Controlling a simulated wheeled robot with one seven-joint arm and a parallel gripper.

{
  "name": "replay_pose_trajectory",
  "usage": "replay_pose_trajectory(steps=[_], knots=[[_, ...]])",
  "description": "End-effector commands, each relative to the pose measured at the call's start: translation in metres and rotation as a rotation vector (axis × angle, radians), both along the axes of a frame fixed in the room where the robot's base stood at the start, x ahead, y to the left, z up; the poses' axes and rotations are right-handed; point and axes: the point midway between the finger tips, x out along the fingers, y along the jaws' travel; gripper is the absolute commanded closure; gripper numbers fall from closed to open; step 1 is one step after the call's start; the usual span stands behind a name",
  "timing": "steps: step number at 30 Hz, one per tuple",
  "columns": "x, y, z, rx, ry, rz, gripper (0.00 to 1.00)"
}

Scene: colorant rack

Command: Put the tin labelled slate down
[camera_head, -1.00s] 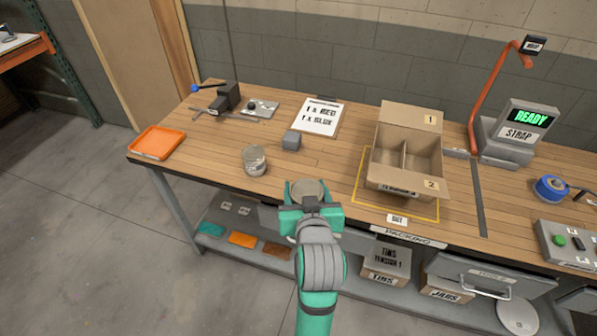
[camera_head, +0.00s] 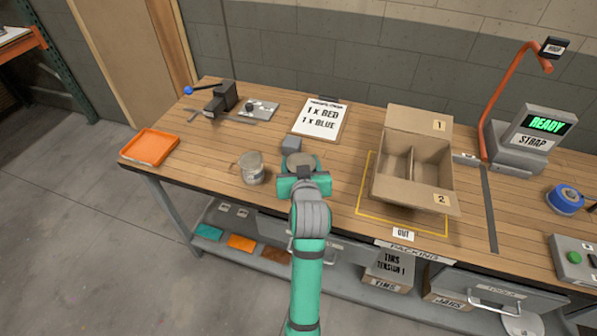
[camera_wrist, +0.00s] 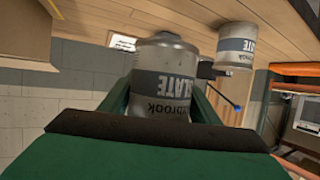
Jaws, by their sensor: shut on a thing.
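My gripper (camera_head: 303,184) is shut on a grey metal tin (camera_head: 299,160) over the front part of the workbench. A second, similar tin (camera_head: 252,168) stands on the bench just left of my gripper. It also shows in the wrist view (camera_wrist: 236,46), apart from the held tin; its label is partly hidden and hard to read.
An open cardboard box (camera_head: 418,190) stands to the right inside a yellow outline. A clipboard (camera_head: 321,121) reads 1 x RED, 1 x BLUE. A clamp (camera_head: 222,99) and an orange tray (camera_head: 150,147) are left.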

Motion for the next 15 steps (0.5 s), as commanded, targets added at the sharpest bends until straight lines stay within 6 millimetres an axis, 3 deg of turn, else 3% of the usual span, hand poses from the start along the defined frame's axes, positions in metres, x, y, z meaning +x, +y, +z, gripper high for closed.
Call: replay_pose_trajectory(steps=[1,6,15], knots=[[0.006,0.001,-0.012,0.000,0.006,0.001,0.69],[0.026,0.004,-0.036,0.000,0.005,0.000,0.69],[0.040,0.004,-0.052,0.000,0.004,-0.002,0.69]])
